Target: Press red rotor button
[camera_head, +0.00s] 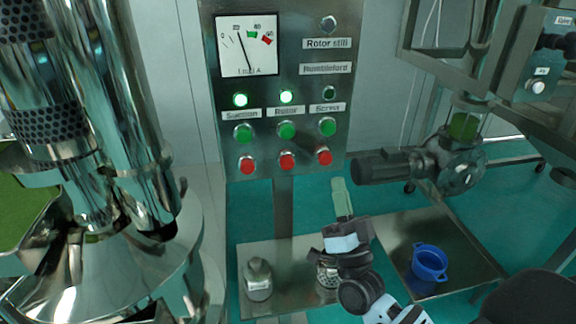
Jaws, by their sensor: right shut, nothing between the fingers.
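The red rotor button (287,161) is the middle one in the bottom row of the steel control panel (215,130). It sits below the green rotor button (286,131) and the "Rotor" label. My left gripper is not in view.
Red suction (248,166) and screw (324,157) buttons flank the rotor button. The suction lamp (240,99) is lit; the screw lamp (329,92) is dark. A shiny machine (75,150) fills the left. A dark motor (380,167) stands right, above a blue bucket (430,261).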

